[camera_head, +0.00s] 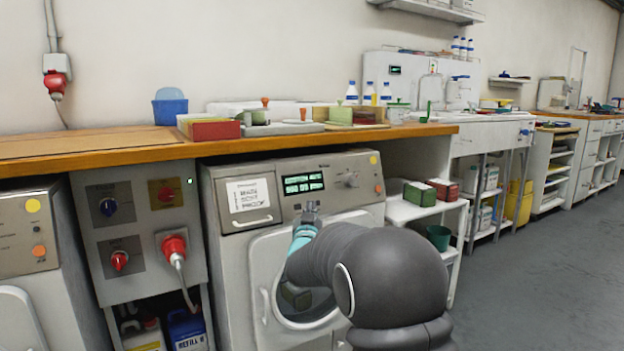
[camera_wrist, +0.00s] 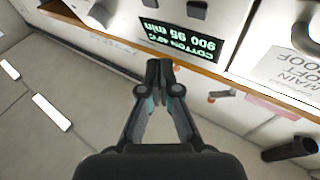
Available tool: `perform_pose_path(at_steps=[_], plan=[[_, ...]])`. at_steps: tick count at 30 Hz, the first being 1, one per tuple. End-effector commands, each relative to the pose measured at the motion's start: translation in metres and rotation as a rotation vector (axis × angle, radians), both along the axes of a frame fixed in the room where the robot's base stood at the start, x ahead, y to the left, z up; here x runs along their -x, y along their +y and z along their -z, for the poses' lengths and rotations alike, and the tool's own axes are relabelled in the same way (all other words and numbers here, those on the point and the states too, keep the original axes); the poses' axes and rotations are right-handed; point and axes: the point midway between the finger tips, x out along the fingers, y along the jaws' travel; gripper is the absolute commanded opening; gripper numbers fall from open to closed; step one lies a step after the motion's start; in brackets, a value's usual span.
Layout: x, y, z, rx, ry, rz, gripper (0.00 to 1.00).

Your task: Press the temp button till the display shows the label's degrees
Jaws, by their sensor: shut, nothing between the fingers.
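The washing machine (camera_head: 232,290) stands under the wooden counter. Its lit green display (camera_head: 303,183) sits in the upper panel; in the wrist view the display (camera_wrist: 178,38) is upside down, with a line that seems to say COTTON and a degrees figure too small to read surely. A white label (camera_head: 248,195) is on the drawer left of the display; its lettering is not clearly legible, and the label (camera_wrist: 285,75) also shows in the wrist view. My gripper (camera_head: 311,208) is shut and empty just below the display. I cannot make out the temp button.
A knob (camera_head: 347,179) and an orange button (camera_head: 378,189) lie right of the display. The round door (camera_head: 262,270) is below my gripper. A grey switch box (camera_head: 140,230) with a red plug stands at left, a white shelf (camera_head: 400,211) at right.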

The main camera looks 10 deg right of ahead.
Motion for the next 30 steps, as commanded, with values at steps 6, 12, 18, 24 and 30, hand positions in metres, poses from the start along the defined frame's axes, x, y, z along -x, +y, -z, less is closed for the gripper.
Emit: perform_pose_path(at_steps=[6, 12, 18, 24, 30], plan=[[0.000, 0.000, -0.001, 0.000, 0.001, -0.001, 0.00], [0.019, 0.006, -0.011, -0.018, 0.069, -0.054, 0.00], [0.075, 0.020, -0.020, -0.051, 0.262, -0.172, 0.00], [0.157, 0.032, -0.008, -0.077, 0.495, -0.266, 0.00], [0.255, 0.036, 0.020, -0.095, 0.738, -0.315, 0.00]])
